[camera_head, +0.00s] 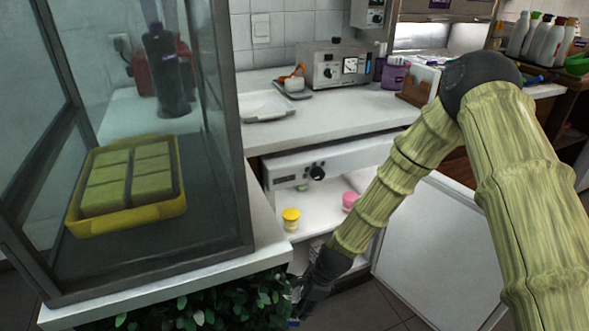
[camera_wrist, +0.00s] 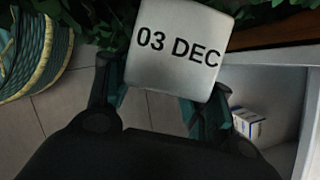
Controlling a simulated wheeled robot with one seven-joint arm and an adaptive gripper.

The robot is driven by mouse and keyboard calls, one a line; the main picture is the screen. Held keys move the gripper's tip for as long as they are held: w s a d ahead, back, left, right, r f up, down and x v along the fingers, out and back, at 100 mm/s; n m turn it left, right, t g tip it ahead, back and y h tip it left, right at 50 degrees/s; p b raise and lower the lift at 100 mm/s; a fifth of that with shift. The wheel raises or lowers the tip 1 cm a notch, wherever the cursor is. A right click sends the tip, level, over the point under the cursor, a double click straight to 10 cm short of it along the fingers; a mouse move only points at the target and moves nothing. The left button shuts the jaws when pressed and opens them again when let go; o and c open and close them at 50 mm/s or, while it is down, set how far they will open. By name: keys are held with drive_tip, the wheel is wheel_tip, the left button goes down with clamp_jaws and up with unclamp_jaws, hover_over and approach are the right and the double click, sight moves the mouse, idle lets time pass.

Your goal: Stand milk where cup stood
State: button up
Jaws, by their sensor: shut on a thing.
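My gripper (camera_wrist: 158,92) is shut on a white, square-faced carton (camera_wrist: 172,45) printed "03 DEC", probably the milk. In the head view my gripper (camera_head: 303,300) is low, in front of the open cabinet and beside the leafy plant; the held carton is mostly hidden there. A yellow cup-like tub (camera_head: 291,220) and a pink one (camera_head: 350,201) stand upright on the cabinet's shelf. I cannot tell which cup the task means. A small white and blue box (camera_wrist: 248,124) is at the right of the wrist view, apart from my gripper.
The white cabinet (camera_head: 310,166) has its door (camera_head: 428,245) open to the right. A glass case (camera_head: 222,160) with a yellow tray (camera_head: 180,208) stands at the left, above the leafy plant (camera_head: 210,308). A coiled striped thing (camera_wrist: 32,50) lies at the left of the wrist view.

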drive_tip(key=d+r+n+g+h+p, duration=0.1)
drive_tip(key=d+r+n+p, duration=0.4)
drive_tip(key=r, duration=0.4)
drive_tip(key=d+r+n+g+h+p, duration=0.2)
drive_tip(key=d+r+n+p, duration=0.3)
drive_tip(key=r+n+p, duration=0.2)
drive_tip(key=d+r+n+g+h+p, duration=0.1)
drive_tip(key=d+r+n+p, duration=0.5)
drive_tip(key=r+p, duration=0.3)
drive_tip(key=shift+r+g, duration=0.3)
drive_tip(key=shift+r, duration=1.85)
drive_tip(key=shift+d, duration=0.1)
